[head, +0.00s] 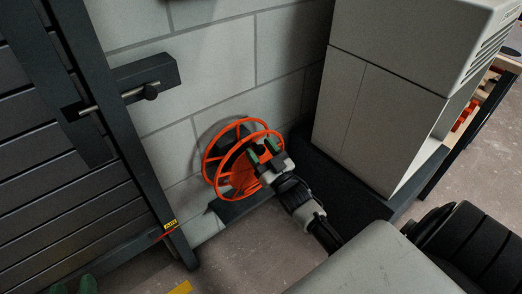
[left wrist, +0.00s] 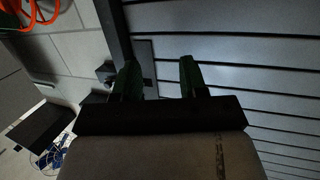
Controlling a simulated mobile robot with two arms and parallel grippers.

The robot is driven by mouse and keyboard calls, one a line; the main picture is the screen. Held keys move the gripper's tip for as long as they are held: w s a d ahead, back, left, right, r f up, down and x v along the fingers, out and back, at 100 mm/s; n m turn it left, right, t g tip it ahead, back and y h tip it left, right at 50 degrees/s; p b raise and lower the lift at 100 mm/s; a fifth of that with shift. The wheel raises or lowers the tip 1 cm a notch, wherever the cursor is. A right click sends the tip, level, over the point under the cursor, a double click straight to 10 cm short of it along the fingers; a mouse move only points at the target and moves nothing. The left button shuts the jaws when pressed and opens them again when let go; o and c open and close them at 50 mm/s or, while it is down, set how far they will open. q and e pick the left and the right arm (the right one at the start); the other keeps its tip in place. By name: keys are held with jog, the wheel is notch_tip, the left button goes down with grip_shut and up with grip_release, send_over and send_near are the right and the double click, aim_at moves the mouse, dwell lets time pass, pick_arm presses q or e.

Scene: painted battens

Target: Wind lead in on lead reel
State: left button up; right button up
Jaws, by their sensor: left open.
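The orange lead reel (head: 222,184) is mounted low on the grey block wall, with two round rims and an orange middle. My right gripper (head: 263,152) is at the reel's right front side, its green fingertips apart and overlapping the rim. Whether it grips a handle there is hidden. My left gripper (head: 73,286) shows only its green fingertips at the bottom left edge. In the left wrist view, my left gripper (left wrist: 156,80) is open and empty before dark slats. Part of the orange reel (left wrist: 35,18) shows top left there. I cannot make out the lead.
A dark slatted gate (head: 85,205) with a bolt (head: 150,91) stands left of the reel. A tall grey cabinet (head: 370,125) on a dark plinth stands to the right. A blue tangled thing (left wrist: 50,157) lies at the left wrist view's lower left. Floor (head: 250,250) below the reel is clear.

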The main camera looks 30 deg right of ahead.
grip_shut()
jog(key=shift+d, duration=0.1)
